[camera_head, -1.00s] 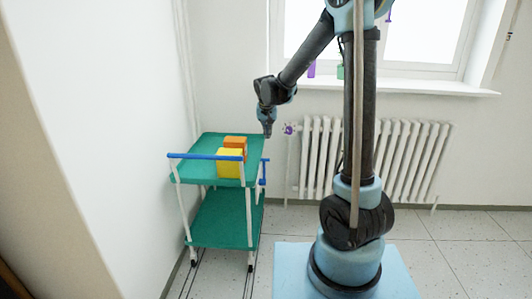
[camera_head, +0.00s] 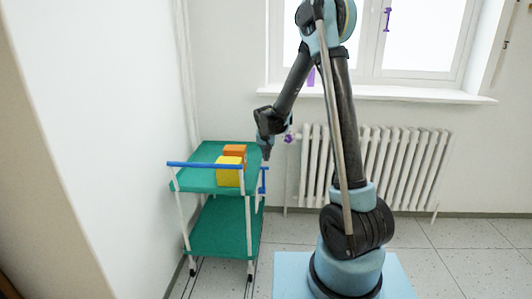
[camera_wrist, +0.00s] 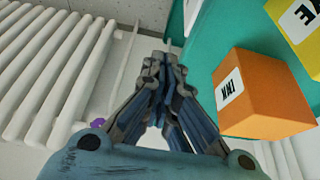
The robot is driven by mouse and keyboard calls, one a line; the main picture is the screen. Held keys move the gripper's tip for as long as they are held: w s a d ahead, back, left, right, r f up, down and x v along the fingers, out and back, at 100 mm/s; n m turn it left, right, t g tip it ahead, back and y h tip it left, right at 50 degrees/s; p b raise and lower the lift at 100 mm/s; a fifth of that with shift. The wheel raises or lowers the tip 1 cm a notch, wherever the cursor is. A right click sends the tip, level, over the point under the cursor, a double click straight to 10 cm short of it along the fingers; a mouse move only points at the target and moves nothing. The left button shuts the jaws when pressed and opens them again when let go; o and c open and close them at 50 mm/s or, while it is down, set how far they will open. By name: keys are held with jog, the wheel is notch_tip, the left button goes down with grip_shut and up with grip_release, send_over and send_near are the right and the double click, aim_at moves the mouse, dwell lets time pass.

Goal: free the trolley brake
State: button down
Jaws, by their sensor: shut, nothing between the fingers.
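The trolley (camera_head: 207,181) has two green shelves, white posts and a blue handle bar along its near end, and stands by the left wall. A small blue lever-like part (camera_head: 263,182) is on its right side, below the top shelf; I cannot tell if it is the brake. My gripper (camera_head: 266,158) points down at the trolley's right edge, just above that part. In the wrist view my gripper (camera_wrist: 163,58) is shut and empty, beside the green top shelf (camera_wrist: 205,50). The blue part cannot be made out there; contact is unclear.
An orange box (camera_head: 235,150) labelled INK and a yellow box (camera_head: 229,173) stand on the top shelf, close to my gripper. A white radiator (camera_head: 375,165) is under the window behind. The floor (camera_head: 465,235) at right is clear.

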jog(key=shift+s+a+f, duration=0.1)
jog(key=shift+s+f, duration=0.05)
jog(key=shift+s, duration=1.85)
